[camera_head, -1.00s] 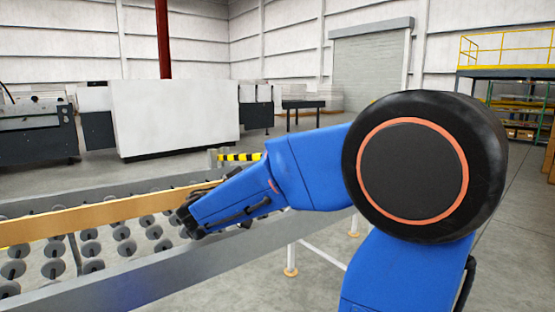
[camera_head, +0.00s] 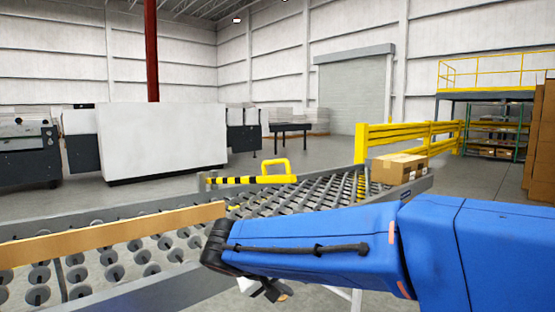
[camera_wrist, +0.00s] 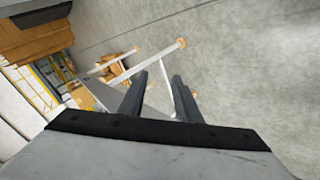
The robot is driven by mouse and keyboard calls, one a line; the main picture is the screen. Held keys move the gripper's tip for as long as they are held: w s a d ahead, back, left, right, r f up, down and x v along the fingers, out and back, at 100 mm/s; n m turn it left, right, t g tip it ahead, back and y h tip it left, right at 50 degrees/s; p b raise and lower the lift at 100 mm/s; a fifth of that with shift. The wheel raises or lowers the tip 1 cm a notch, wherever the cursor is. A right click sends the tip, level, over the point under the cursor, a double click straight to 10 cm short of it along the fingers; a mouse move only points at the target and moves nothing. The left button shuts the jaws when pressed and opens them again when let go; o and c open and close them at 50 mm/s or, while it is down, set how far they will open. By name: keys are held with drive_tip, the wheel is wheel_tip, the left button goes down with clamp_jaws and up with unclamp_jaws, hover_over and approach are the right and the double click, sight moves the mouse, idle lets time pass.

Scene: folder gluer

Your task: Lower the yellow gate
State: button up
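The yellow gate (camera_head: 250,180) is a yellow-and-black striped bar with a raised yellow loop handle (camera_head: 275,166) near its right end. In the head view it lies about level along the far side of the roller conveyor, beside a small grey post. My gripper (camera_head: 268,290) hangs below my blue arm at the near side of the conveyor, well apart from the gate. In the wrist view its two dark fingers (camera_wrist: 161,76) are spread with nothing between them but the view of the floor and a white leg. The gate cannot be made out in the wrist view.
The conveyor's grey side rail (camera_head: 150,292) lies between my arm and the gate. A wooden board (camera_head: 110,234) runs along the wheels at left. A cardboard box (camera_head: 398,168) rests on the conveyor's far right end, before a yellow guard rail (camera_head: 395,135).

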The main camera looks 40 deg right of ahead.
drive_tip(key=s+a+f+n+t+y, duration=0.1)
drive_tip(key=s+a+f+y, duration=0.25)
drive_tip(key=a, duration=0.25)
drive_tip(key=w+a+r+m+t+y, duration=0.2)
drive_tip(key=w+a+r+y, duration=0.25)
drive_tip(key=a+r, duration=0.2)
drive_tip(key=w+d+r+m+t, duration=0.1)
drive_tip(key=w+d+r+m, duration=0.3)
drive_tip(key=r, duration=0.5)
drive_tip(key=w+d+r+m, duration=0.2)
drive_tip(key=w+r+m, duration=0.3)
drive_tip(key=r, duration=0.4)
drive_tip(key=w+d+r+m, duration=0.2)
drive_tip(key=d+r+m, duration=0.7)
drive_tip(key=r+m, duration=0.15)
drive_tip(key=w+d+r+m, duration=0.3)
drive_tip(key=d+r+m, duration=0.6)
drive_tip(key=r, duration=0.2)
drive_tip(key=x, duration=1.7)
drive_tip(key=shift+d+r, duration=0.1)
drive_tip(key=shift+d, duration=0.15)
drive_tip(key=shift+c, duration=0.5)
clamp_jaws()
